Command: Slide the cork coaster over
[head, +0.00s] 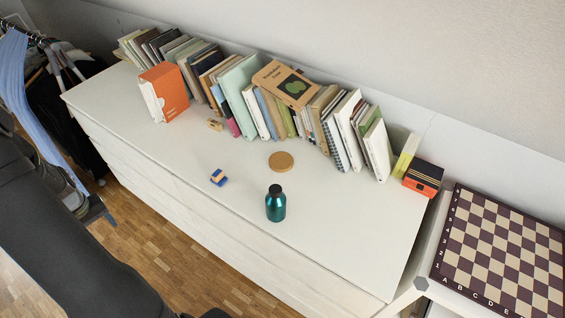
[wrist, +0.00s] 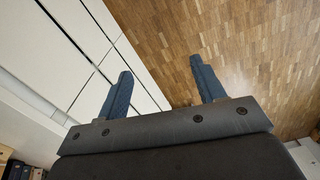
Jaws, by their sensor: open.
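The cork coaster (head: 281,161) is a round tan disc lying flat on the white dresser top, in front of the row of books in the head view. My gripper (wrist: 157,88) shows in the wrist view with its two blue fingers wide apart and nothing between them. Beneath it are the wood floor and the white dresser front. The coaster is not in the wrist view.
A teal bottle (head: 276,204) stands in front of the coaster. A small blue and tan block (head: 218,177) lies left of the bottle. A long row of books (head: 240,88) lines the back. A chessboard (head: 504,247) is at the right. The dresser top (head: 340,225) is clear at right front.

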